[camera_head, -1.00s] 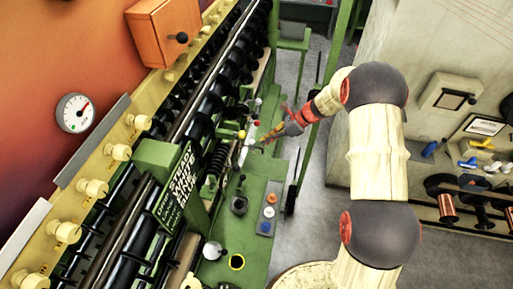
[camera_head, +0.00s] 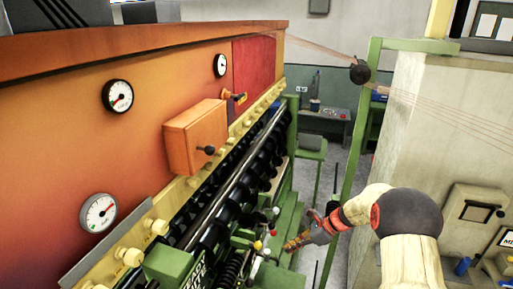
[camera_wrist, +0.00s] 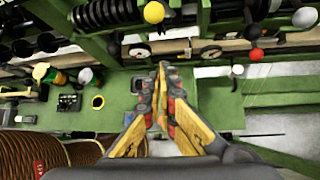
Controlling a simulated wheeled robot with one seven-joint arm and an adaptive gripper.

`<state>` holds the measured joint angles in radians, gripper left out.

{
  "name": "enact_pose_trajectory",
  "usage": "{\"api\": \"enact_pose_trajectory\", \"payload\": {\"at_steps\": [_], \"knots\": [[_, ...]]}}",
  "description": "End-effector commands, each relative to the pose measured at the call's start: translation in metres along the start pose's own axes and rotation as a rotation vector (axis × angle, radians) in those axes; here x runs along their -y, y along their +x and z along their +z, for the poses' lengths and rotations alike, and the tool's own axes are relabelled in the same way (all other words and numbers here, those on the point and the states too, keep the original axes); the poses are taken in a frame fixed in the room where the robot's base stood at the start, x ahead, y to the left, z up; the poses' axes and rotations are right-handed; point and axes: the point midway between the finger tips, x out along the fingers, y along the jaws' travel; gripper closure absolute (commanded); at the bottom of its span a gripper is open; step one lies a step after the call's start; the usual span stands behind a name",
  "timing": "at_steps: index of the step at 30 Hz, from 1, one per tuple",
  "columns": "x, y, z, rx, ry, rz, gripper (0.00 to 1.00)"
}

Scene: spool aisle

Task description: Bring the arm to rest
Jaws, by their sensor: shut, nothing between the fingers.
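My gripper (camera_head: 288,247) is at the end of my cream and black arm, over the green ledge of the machine in the head view. In the wrist view my gripper (camera_wrist: 161,68) has its yellow and grey fingers together, with nothing seen between them. It points toward the machine's front, where a yellow ball knob (camera_wrist: 154,12), a red ball knob (camera_wrist: 256,55) and a white ball knob (camera_wrist: 303,17) stand. The green ledge (camera_wrist: 115,85) lies below the fingers. I cannot tell the exact gap between the fingertips and the machine.
The green machine with black rollers (camera_head: 240,155) runs along the left, under an orange panel with gauges (camera_head: 118,95). A green post (camera_head: 350,160) stands beside my arm. A pale cabinet (camera_head: 440,120) is at the right. Grey floor shows between. Copper-coloured coils (camera_wrist: 30,150) lie at the wrist view's lower left.

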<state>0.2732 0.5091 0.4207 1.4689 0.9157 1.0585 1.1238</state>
Motion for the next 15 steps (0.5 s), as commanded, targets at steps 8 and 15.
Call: {"api": "enact_pose_trajectory", "payload": {"at_steps": [8,15], "knots": [[-0.028,0.01,-0.04,-0.092,-0.304,0.068,1.0],[-0.089,-0.013,-0.068,-0.224,-0.688,0.181,1.0]]}}
